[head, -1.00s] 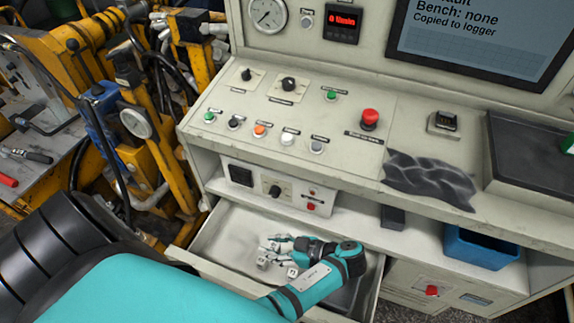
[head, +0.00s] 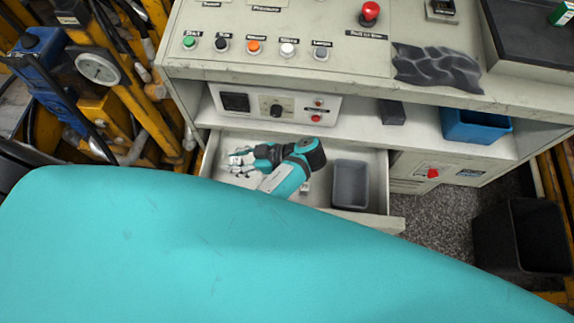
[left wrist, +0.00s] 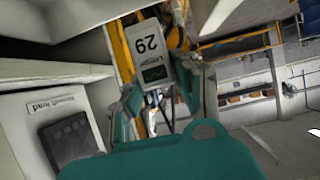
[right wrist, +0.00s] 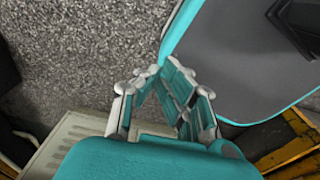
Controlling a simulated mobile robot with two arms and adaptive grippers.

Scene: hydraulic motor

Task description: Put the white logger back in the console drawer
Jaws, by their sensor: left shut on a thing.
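I cannot tell whether the logger touches the drawer floor. My right gripper (right wrist: 150,76) shows in the right wrist view with its fingertips together, empty, above grey floor.
A grey tray (head: 350,184) sits in the right part of the drawer. Above the drawer, a shelf holds a control box (head: 272,103), a small dark block (head: 392,112) and a blue bin (head: 476,126). A black waste bin (head: 522,236) stands at the right.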

